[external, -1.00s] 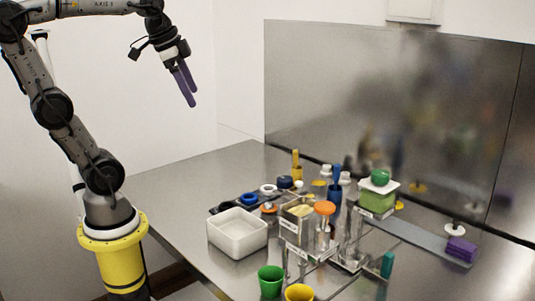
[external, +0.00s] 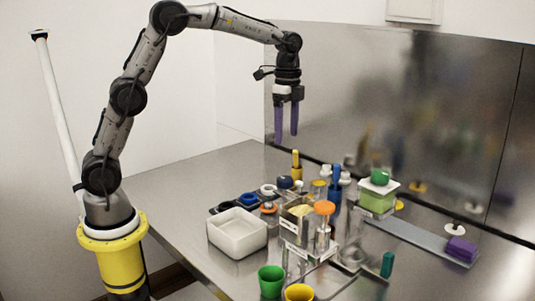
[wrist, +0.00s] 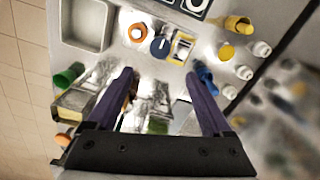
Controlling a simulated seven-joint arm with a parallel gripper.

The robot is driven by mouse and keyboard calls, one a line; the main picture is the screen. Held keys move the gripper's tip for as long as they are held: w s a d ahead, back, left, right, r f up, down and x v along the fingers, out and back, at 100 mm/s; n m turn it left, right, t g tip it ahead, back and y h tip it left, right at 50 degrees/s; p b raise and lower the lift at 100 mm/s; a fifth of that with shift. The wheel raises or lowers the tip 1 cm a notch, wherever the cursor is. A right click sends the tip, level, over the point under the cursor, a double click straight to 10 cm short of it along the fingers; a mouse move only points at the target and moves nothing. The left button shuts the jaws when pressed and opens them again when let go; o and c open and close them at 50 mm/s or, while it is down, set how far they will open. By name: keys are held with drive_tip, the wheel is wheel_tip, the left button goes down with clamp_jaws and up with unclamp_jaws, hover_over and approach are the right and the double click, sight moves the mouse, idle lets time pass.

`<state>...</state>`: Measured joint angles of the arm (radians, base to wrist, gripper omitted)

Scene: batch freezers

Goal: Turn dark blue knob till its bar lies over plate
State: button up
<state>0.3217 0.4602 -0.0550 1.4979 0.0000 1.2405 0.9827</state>
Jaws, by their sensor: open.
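The dark blue knob (wrist: 160,46) is round and sits near the top middle of the wrist view, beyond my fingertips. A small pale mark shows on its top; the direction of its bar is too small to tell. A yellow-edged plate (wrist: 180,49) lies right beside it on the right. In the external view, a dark blue round top (external: 285,182) stands near the back; I cannot tell whether it is the same knob. My gripper (external: 286,138) has purple fingers pointing down, open and empty, well above the table. Its fingers also show in the wrist view (wrist: 160,78).
An orange knob (wrist: 137,32) is left of the dark blue one. The table's left part is bare. A steel wall stands behind.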

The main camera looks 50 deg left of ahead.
sight(285, 179)
wheel_tip(285, 179, down, 13)
drive_tip(key=shift+f, duration=0.1)
idle(0.4)
clamp_jaws()
idle(0.4)
